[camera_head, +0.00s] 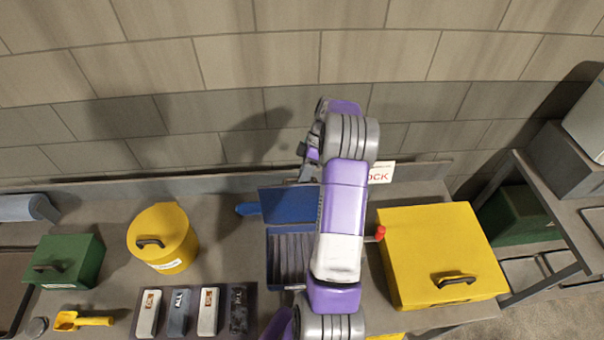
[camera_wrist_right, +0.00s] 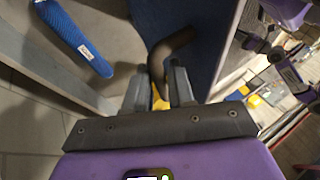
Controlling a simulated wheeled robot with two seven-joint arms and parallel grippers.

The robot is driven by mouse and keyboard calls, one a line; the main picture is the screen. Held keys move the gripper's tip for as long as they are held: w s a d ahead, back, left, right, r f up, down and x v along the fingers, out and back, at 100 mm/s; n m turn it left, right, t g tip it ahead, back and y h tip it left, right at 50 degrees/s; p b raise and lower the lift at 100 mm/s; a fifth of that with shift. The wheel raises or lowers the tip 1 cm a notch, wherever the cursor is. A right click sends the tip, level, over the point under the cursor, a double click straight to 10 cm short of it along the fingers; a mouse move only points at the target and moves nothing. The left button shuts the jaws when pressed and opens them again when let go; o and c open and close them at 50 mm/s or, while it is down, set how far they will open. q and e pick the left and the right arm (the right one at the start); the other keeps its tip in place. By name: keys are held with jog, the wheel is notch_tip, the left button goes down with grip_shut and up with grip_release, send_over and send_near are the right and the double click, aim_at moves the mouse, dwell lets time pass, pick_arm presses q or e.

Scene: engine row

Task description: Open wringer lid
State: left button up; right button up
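The wringer is a blue box (camera_head: 290,255) with grey slats inside, on the bench in the middle of the head view. Its blue lid (camera_head: 287,206) stands raised at the back edge, so the inside shows. In the right wrist view the lid (camera_wrist_right: 190,35) fills the upper middle, with a dark curved handle (camera_wrist_right: 172,46). My right gripper (camera_wrist_right: 158,80) has its fingers on both sides of this handle and appears shut on it. In the head view my right gripper (camera_head: 308,165) is behind the lid, partly hidden by my arm. My left gripper is not in view.
A yellow box (camera_head: 430,245) stands close right of my arm, with a red knob (camera_head: 380,233) between. On the left are a yellow canister (camera_head: 163,240), a green box (camera_head: 65,262), a yellow scoop (camera_head: 85,320) and several blocks. A blue item (camera_wrist_right: 75,35) lies behind the lid.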

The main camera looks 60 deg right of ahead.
jog(key=shift+o, duration=1.3)
jog(key=shift+w+d, duration=0.1)
jog(key=shift+d, duration=0.1)
jog(key=shift+r, duration=0.1)
jog(key=shift+a+r, duration=0.1)
jog(key=shift+r, duration=0.1)
jog(key=v, duration=0.7)
jog(key=shift+r, duration=0.1)
